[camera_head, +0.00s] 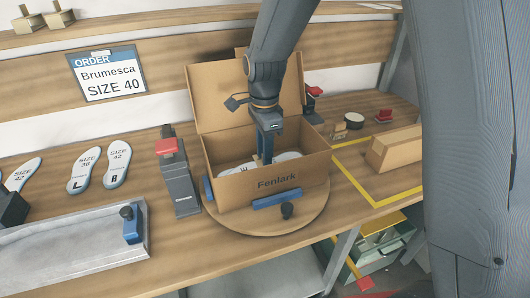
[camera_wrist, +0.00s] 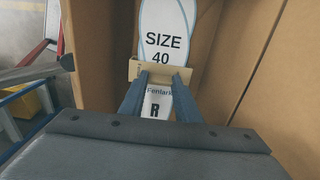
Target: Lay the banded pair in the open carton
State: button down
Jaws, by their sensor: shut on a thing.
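The open carton (camera_head: 235,190), marked Fenlark, sits on a round wooden turntable with its lid raised at the back. My gripper (camera_head: 266,158) reaches down inside it. The banded pair (camera_head: 288,156) shows as white insole parts on both sides of my fingers, low in the carton. In the wrist view my gripper (camera_wrist: 157,85) is shut on the banded pair (camera_wrist: 163,28), printed SIZE 40 and R. A tan band crosses it between my fingers, with the word Fenlark just below. Whether the pair touches the carton floor cannot be told.
A red-topped grey post (camera_head: 178,175) stands close left of the carton. An order card (camera_head: 107,75) reads Brumesca SIZE 40. A closed box (camera_head: 397,150) lies right, by yellow tape.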

jog(key=shift+f, duration=0.15)
jog(key=c, duration=1.3)
grip_release()
jog(key=shift+c, duration=0.2)
notch_tip(320, 180, up, 12)
jog(key=b, duration=0.2)
jog(key=shift+r, duration=0.2)
